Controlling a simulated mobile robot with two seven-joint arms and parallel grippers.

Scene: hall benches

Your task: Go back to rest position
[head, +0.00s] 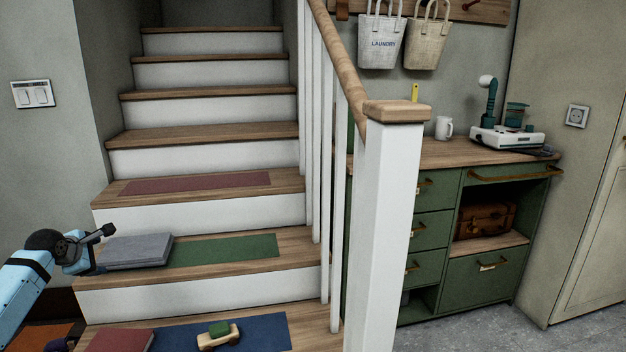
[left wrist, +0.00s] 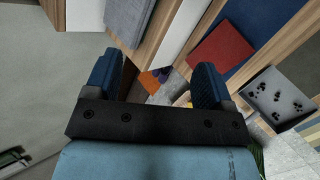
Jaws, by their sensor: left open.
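My left gripper (head: 104,247) is at the left of the head view, beside the left end of a grey flat book-like item (head: 140,250) on a stair. In the left wrist view its two blue fingers (left wrist: 155,82) stand wide apart with nothing between them. The grey item also shows at the top of that view (left wrist: 128,18), beyond the fingers and apart from them. My right gripper is in neither view.
The wooden staircase has a green mat (head: 225,250), a red mat (head: 195,183) and a blue mat (head: 268,333). A red flat item (head: 120,341) and a toy car (head: 218,337) are on the lowest visible step. A white newel post (head: 385,220) and green cabinet (head: 432,227) stand right.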

